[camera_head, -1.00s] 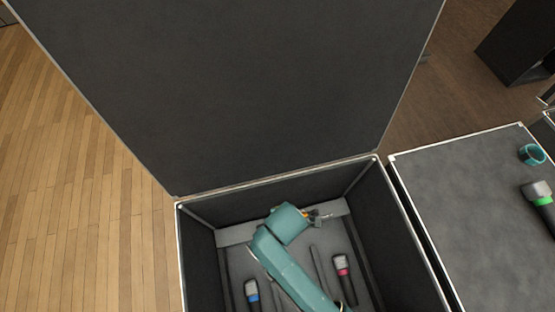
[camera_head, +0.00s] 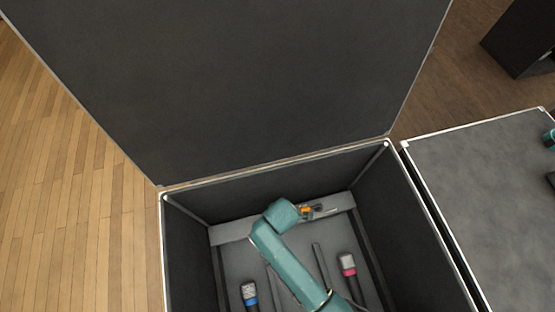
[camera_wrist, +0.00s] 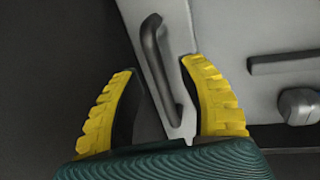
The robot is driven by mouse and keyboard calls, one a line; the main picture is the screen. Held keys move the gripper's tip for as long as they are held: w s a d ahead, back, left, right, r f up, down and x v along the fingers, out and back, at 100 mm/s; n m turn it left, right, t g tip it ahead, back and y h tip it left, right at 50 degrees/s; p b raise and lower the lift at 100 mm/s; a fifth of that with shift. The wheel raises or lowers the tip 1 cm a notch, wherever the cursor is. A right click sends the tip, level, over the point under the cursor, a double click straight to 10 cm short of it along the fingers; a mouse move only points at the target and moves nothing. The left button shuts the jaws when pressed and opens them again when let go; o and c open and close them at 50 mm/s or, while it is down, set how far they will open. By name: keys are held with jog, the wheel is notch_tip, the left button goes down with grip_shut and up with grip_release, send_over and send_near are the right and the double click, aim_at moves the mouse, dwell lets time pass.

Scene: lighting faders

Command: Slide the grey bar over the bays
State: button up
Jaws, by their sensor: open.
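The grey bar (camera_head: 232,232) lies across the far end of the open case, over its bays. In the wrist view a dark upright handle (camera_wrist: 152,50) stands on the pale grey bar (camera_wrist: 177,22). My gripper (camera_head: 318,211) is at the right part of the bar in the head view. In the wrist view my gripper (camera_wrist: 160,66) is open, with one yellow finger on each side of the handle. I cannot tell whether either finger touches it. My wrist hides the middle of the bar in the head view.
A blue-banded microphone (camera_head: 250,293) and a pink-banded one (camera_head: 347,264) lie in bays split by thin dividers (camera_head: 321,268). The case walls (camera_head: 400,230) rise around them, with the raised lid (camera_head: 250,80) behind. A grey-topped case (camera_head: 480,190) stands at right.

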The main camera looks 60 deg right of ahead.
grip_shut()
jog(key=shift+s, duration=0.1)
jog(key=shift+a, duration=0.1)
